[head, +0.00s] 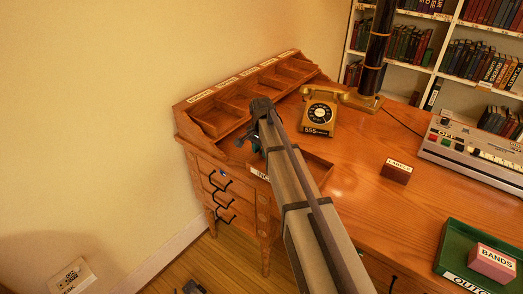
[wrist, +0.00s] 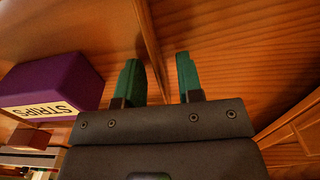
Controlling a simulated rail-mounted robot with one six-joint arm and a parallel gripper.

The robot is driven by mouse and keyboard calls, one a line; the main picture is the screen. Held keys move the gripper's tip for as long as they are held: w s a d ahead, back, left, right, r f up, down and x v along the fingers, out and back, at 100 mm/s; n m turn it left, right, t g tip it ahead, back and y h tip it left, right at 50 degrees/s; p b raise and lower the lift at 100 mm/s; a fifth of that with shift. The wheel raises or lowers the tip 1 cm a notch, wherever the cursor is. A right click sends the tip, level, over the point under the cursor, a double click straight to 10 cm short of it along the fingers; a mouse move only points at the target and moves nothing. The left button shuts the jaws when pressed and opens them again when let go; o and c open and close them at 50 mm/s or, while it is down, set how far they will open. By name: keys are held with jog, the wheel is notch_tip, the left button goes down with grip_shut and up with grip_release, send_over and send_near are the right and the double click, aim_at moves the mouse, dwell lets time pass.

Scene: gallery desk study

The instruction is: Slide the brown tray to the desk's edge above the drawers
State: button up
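The brown tray (head: 260,172) lies on the desk (head: 345,185), its pale label partly readable as "INC". My arm crosses in front and hides much of it. The drawers (head: 222,192) with black handles are under the desk's left end. My gripper (head: 251,141) is over the tray's far-left side, near the desk's left end. In the wrist view its two green fingers (wrist: 158,62) stand apart, with a thin brown wall, seemingly the tray's (wrist: 149,40), running between them. I cannot tell whether they touch it. A purple box (wrist: 55,82) labelled "STRIPS" is left of the fingers.
A gold telephone (head: 319,110) stands behind the tray, beside the pigeonholes (head: 225,115) along the wall. A dark lamp post (head: 378,45), a small brown labelled block (head: 397,172), a grey machine (head: 475,150) and a green tray (head: 452,245) are to the right.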

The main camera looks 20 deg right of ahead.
notch_tip(320, 180, up, 11)
jog(key=p, duration=1)
jog(key=shift+f, duration=0.15)
jog(key=s+a+n, duration=0.2)
jog(key=s+n, duration=0.1)
jog(key=s, duration=0.6)
jog(key=s+a+r+n+p, duration=0.1)
jog(key=s+n, duration=0.3)
jog(key=s, duration=0.5)
jog(key=s+a+n, duration=0.2)
jog(key=s+n, duration=0.1)
jog(key=s, duration=0.6)
jog(key=shift+a+r+n+p, duration=0.25)
jog(key=shift+a+n+p, duration=0.1)
jog(key=shift+n+p, duration=0.05)
jog(key=shift+s, duration=0.1)
